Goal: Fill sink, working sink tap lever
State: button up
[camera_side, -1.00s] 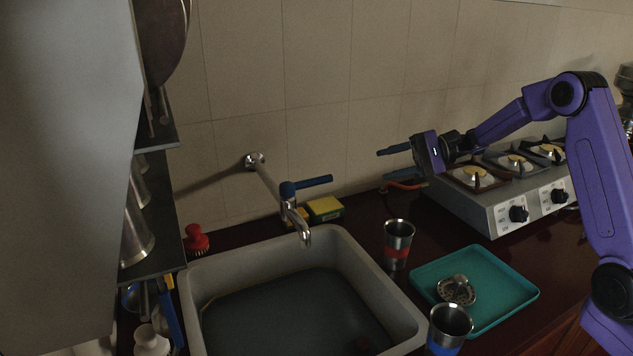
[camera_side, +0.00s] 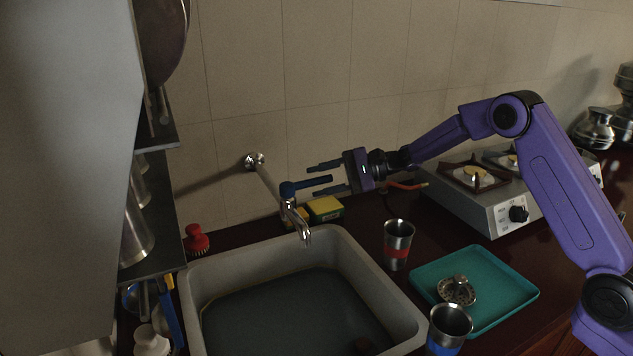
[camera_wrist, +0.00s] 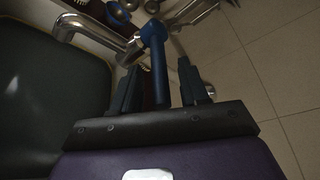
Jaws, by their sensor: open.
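The sink tap (camera_side: 270,185) comes out of the wall and its spout hangs over the sink. Its blue lever (camera_side: 308,184) points right, toward my gripper. The grey sink (camera_side: 375,282) has a dark floor; I cannot tell whether water is in it. My gripper (camera_side: 318,178) is open at the lever's free end, with one finger above and one below it in the side view. In the wrist view, the blue lever (camera_wrist: 158,68) runs between the two open fingers of my gripper (camera_wrist: 160,82), with a visible gap on each side.
A yellow sponge (camera_side: 325,208) lies behind the sink, below my gripper. A red brush (camera_side: 196,240) stands left. A red-banded cup (camera_side: 397,244), a teal tray (camera_side: 500,292) and a blue-banded cup (camera_side: 449,328) are right of the sink. A stove (camera_side: 490,208) stands behind them.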

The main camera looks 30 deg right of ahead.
jog(key=shift+w+a+f, duration=0.15)
jog(key=shift+w+a, duration=0.05)
jog(key=shift+a, duration=0.5)
grip_shut()
jog(key=shift+s+t, duration=0.1)
jog(key=shift+t, duration=0.2)
jog(key=shift+s+a+m+t+h, duration=0.1)
jog(key=shift+s+m+t+h, duration=0.5)
jog(key=shift+m+t, duration=0.45)
jog(key=shift+s+m+t+h, duration=0.45)
jog(key=shift+m+t+h, duration=0.25)
jog(key=shift+m+t, duration=0.3)
grip_release()
